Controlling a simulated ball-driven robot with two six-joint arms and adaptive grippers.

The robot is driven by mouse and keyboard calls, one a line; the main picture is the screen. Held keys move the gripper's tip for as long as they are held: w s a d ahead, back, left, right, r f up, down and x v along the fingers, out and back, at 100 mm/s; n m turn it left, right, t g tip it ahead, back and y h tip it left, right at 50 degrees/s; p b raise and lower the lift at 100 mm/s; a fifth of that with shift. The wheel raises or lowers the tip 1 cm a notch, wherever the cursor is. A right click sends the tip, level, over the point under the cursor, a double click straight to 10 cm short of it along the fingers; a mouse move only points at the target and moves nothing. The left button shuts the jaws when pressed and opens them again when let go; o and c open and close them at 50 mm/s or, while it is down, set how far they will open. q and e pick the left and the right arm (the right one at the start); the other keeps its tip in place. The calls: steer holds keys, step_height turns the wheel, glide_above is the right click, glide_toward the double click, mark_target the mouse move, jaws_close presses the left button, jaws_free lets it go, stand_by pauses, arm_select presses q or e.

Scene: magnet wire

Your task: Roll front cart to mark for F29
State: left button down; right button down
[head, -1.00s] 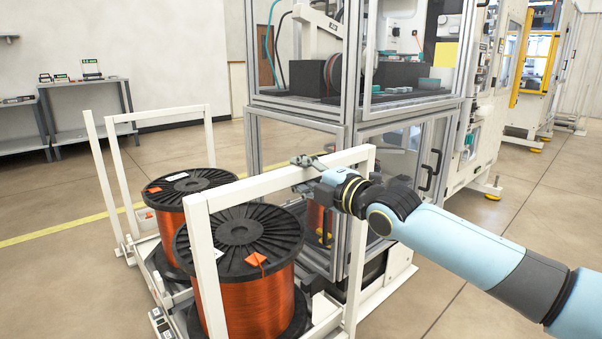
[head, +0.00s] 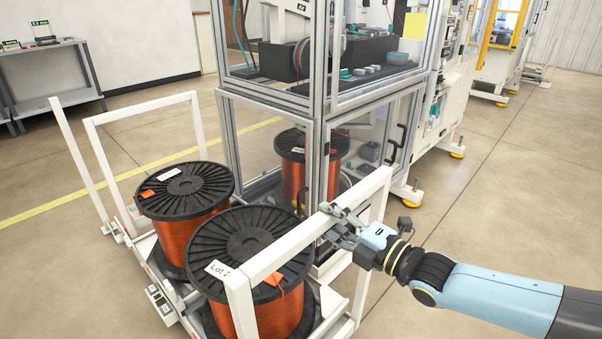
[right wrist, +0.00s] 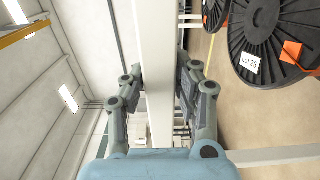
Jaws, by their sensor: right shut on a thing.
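The front cart is a white-framed trolley (head: 310,232) carrying two black-flanged spools of copper wire. The nearer spool (head: 262,312) has an orange tag and a white lot label partly hidden by the cart's bar. The farther spool (head: 184,203) stands behind it. In the right wrist view the bar (right wrist: 158,60) runs between the two fingers, and a spool top with a lot label (right wrist: 262,45) shows at right. My left gripper is not in view. I see no floor mark labelled F29.
A glazed metal-framed machine (head: 318,110) stands right behind the cart, with another copper spool (head: 296,165) seen through its lower panels. A yellow floor line (head: 60,202) runs behind at left. A grey table (head: 55,95) stands against the back wall. Floor is open at right and left.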

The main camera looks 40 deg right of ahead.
steer(key=s+p, duration=0.3)
steer(key=s, duration=0.5)
steer(key=shift+s+d, duration=0.2)
steer(key=shift+d, duration=0.2)
steer(key=shift+s, duration=0.1)
steer(key=c, duration=1)
jaws_free()
steer(key=shift+s, duration=0.15)
steer(key=s+d, duration=0.1)
steer(key=s, duration=1.1)
